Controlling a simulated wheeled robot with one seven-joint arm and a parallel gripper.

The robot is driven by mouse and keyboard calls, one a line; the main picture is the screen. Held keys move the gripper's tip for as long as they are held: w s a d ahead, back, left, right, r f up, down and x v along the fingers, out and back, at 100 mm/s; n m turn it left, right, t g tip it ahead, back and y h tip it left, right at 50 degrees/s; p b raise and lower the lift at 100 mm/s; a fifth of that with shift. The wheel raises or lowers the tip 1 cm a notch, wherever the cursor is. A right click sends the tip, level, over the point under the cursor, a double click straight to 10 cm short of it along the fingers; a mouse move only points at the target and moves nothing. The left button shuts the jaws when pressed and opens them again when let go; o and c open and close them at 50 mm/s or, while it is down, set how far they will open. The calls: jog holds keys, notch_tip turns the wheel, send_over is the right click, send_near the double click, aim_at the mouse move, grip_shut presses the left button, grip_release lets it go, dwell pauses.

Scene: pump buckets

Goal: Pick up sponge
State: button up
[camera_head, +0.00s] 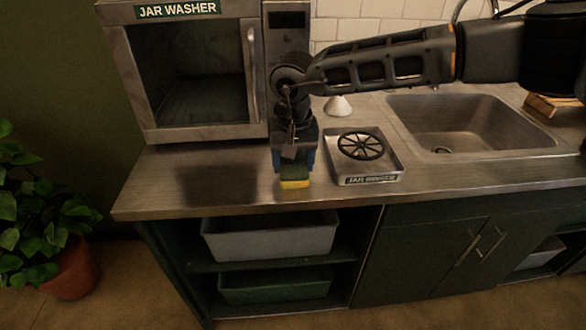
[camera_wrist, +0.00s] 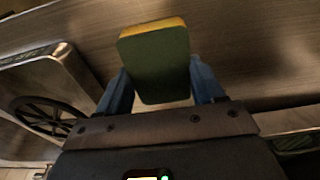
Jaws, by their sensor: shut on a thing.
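The sponge (camera_head: 295,178) is green and yellow and sits between the fingers of my gripper (camera_head: 294,160) in the head view. It is over the front part of the metal counter, left of the jar rinser. In the wrist view the sponge (camera_wrist: 157,62) shows its dark green face with a yellow edge at the top. The blue fingers of my gripper (camera_wrist: 160,88) are shut on its two sides. I cannot tell whether the sponge is clear of the counter.
A jar washer (camera_head: 140,75) with a window stands at the back left. A jar rinser tray (camera_head: 385,168) lies just right of my gripper, and a sink (camera_head: 480,112) lies further right. The counter (camera_head: 165,190) is clear to the left. Bins (camera_head: 270,240) sit on shelves below.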

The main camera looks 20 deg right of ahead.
aim_at(297, 161)
jog(key=shift+r, duration=0.4)
jog(key=r, duration=0.1)
jog(key=d+r+b, duration=0.1)
jog(key=r, duration=0.1)
jog(key=shift+r, duration=0.3)
jog(key=s+d+r+b, duration=0.1)
jog(key=d+r+b, duration=0.1)
jog(key=d+r, duration=0.4)
jog(key=d, duration=0.4)
jog(key=shift+s+d+r, duration=0.25)
jog(key=shift+d+r, duration=0.05)
